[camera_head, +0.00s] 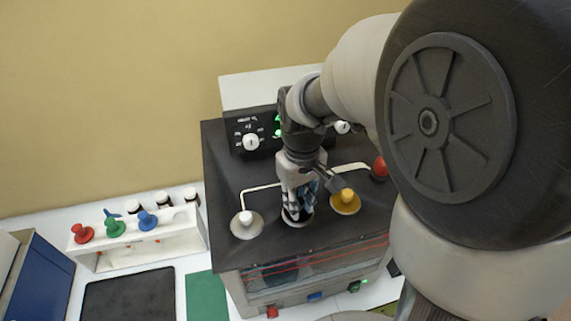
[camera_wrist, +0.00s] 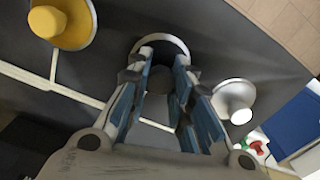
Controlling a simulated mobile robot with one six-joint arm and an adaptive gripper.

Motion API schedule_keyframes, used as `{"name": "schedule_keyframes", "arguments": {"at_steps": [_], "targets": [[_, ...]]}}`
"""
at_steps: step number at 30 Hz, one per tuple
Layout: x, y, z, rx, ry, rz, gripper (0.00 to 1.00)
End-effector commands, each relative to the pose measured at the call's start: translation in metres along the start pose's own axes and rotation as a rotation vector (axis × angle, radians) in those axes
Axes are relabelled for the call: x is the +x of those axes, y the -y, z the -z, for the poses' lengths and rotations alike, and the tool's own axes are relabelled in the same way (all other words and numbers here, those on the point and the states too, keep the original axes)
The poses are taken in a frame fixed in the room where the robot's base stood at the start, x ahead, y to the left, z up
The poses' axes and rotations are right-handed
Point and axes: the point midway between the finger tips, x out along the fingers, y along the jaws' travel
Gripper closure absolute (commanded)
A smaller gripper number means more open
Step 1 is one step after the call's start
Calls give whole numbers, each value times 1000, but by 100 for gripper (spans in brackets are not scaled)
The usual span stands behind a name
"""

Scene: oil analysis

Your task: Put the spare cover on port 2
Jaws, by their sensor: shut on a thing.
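My gripper (camera_wrist: 158,88) points down at the middle of the dark machine top (camera_head: 225,178). Its blue-padded fingers are shut on a dark grey knob (camera_wrist: 155,82), the grip part of a cover, mostly hidden by the fingers. A pale round rim (camera_wrist: 162,42) shows around the fingertips. It also shows in the head view (camera_head: 297,218), at the machine top between a white cover (camera_head: 243,224) and a yellow cover (camera_head: 345,202). I cannot tell whether the held cover is seated or slightly above the surface. No port numbers are readable.
A red cover (camera_head: 380,166) sits at the machine's right. A white rack (camera_head: 150,243) at left holds red (camera_head: 83,233), green (camera_head: 115,227) and blue (camera_head: 147,220) covers, with white-capped vials behind. A control panel (camera_head: 252,132) stands behind my gripper. A black pad (camera_head: 128,296) lies in front of the rack.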

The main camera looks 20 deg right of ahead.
Motion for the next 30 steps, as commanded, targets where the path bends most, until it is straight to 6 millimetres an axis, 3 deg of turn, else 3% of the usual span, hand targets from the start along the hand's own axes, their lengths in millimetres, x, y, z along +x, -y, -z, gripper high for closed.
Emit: {"name": "schedule_keyframes", "arguments": {"at_steps": [26, 27, 30], "targets": [[10, 0, 0, 0, 0, 0, 100], [10, 0, 0, 0, 0, 0, 77], [9, 0, 0, 0, 0, 0, 71]]}}
